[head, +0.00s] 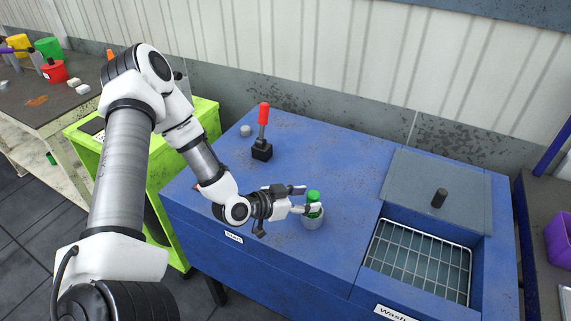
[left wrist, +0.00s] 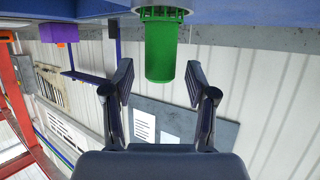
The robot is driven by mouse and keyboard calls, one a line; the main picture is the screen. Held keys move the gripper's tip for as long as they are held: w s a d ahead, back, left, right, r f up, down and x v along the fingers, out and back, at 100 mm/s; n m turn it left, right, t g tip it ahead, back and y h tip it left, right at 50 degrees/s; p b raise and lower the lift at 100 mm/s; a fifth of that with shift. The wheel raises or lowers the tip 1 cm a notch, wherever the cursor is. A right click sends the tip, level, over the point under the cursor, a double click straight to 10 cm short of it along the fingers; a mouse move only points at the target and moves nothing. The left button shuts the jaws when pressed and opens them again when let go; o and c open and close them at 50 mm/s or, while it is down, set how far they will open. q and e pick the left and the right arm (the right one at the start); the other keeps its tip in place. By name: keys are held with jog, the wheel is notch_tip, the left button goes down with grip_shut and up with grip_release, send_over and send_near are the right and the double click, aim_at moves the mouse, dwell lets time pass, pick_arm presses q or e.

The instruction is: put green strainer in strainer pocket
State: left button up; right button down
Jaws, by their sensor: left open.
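The green strainer (head: 314,196) stands upright at a pale grey round pocket (head: 312,222) on the blue bench, with its green upper part showing above the rim. My left gripper (head: 307,199) is open at the strainer, one finger on either side of it. In the left wrist view, which is upside down, the green strainer (left wrist: 161,50) hangs between the spread fingers (left wrist: 160,78), with a gap on both sides. Its wider ribbed green end is near the bench. How deep it sits in the pocket is hidden. My right gripper is not in view.
A lever with a red handle (head: 264,113) stands behind the gripper on the blue bench (head: 330,160). A wash basin with a wire rack (head: 420,262) and grey lid (head: 410,180) lies to the right. A lime-green cabinet (head: 160,160) stands left.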

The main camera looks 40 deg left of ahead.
pick_arm(q)
jog(key=r+p+v, duration=0.1)
jog(key=p+v, duration=0.5)
jog(key=v, duration=0.3)
jog(key=s+d+f+n+g+y, duration=0.2)
jog(key=s+d+f+g, duration=0.4)
jog(key=s+f, duration=0.25)
jog(key=s+d+f+n+g+y, duration=0.2)
jog(key=s+d+f+g, duration=0.45)
jog(key=s, duration=0.35)
notch_tip(320, 180, down, 14)
jog(key=b, duration=1.3)
jog(key=shift+w+a+r, duration=0.2)
jog(key=shift+w+a, duration=0.1)
jog(key=shift+w, duration=0.1)
